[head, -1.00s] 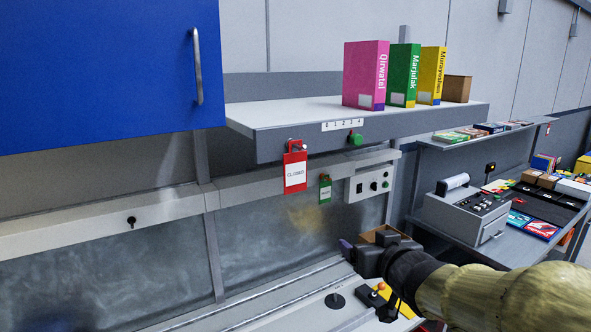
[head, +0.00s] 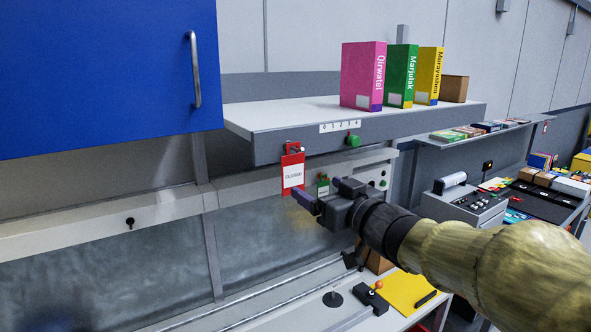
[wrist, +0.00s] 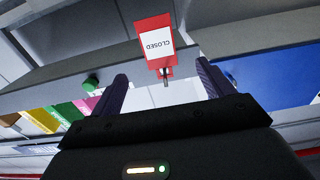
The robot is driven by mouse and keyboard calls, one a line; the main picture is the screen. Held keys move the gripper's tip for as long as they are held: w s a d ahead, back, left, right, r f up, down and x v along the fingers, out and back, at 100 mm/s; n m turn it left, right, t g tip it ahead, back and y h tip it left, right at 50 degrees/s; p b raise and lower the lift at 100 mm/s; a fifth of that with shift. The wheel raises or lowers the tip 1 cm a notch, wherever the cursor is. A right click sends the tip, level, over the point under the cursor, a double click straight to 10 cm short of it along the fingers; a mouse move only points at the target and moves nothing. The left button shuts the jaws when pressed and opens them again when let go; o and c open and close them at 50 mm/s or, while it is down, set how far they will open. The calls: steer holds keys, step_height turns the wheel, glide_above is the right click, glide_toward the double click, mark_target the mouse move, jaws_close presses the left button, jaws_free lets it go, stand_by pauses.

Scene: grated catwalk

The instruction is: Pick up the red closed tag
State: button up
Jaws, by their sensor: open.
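The red closed tag (head: 292,172) hangs from a hook on the front edge of the shelf, with a white label on its face. My gripper (head: 318,193) is just right of the tag and slightly lower in the head view. The gripper (wrist: 163,82) is open and empty, its two dark fingers on either side of the tag's hook end. The tag looks apart from the fingers.
The shelf (head: 270,117) above holds pink, green and yellow boxes and a small brown one. A green knob (head: 353,141) sits on its edge. A blue cabinet (head: 100,75) is at upper left.

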mark_target(294, 172)
steer(key=p+x, duration=0.2)
steer(key=x, duration=0.6)
steer(key=shift+s, duration=0.1)
steer(key=shift+w+a+r+p, duration=0.1)
steer(key=shift+w+a+p, duration=0.15)
steer(key=shift+w+p, duration=0.25)
steer(key=p+x, duration=0.2)
steer(key=x, duration=0.2)
steer(key=shift+d+p, duration=0.1)
steer(key=shift+p, duration=0.25)
steer(key=shift+w, duration=0.15)
